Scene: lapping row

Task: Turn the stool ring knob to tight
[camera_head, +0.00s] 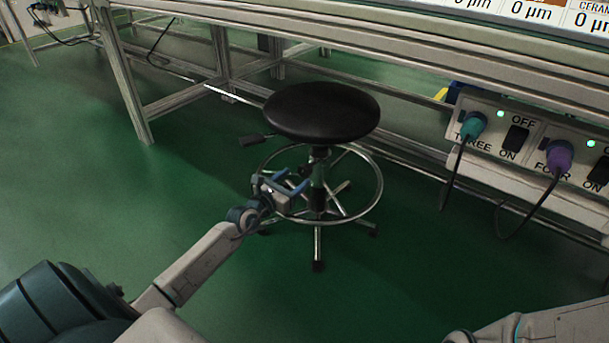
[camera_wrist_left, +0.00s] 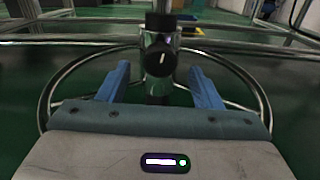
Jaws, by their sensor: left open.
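The stool has a round black seat (camera_head: 321,111), a metal column, a chrome foot ring (camera_head: 379,187) and a star base. The black ring knob (camera_wrist_left: 161,58) shows in the left wrist view, on the column, with a short white mark on its face. In the head view the knob is small and hard to make out beside my gripper. My left gripper (camera_head: 290,180) is open, its two blue fingers pointing at the column. In the left wrist view the fingers (camera_wrist_left: 160,78) stand either side of the column, with the knob beyond and between them, apparently untouched. My right gripper is out of view.
A metal-framed bench (camera_head: 130,80) stands behind the stool. A socket panel (camera_head: 490,150) with switches, a teal plug (camera_head: 473,126) and a purple plug (camera_head: 558,155) is at the right, with hanging cables. Green floor is clear at the left.

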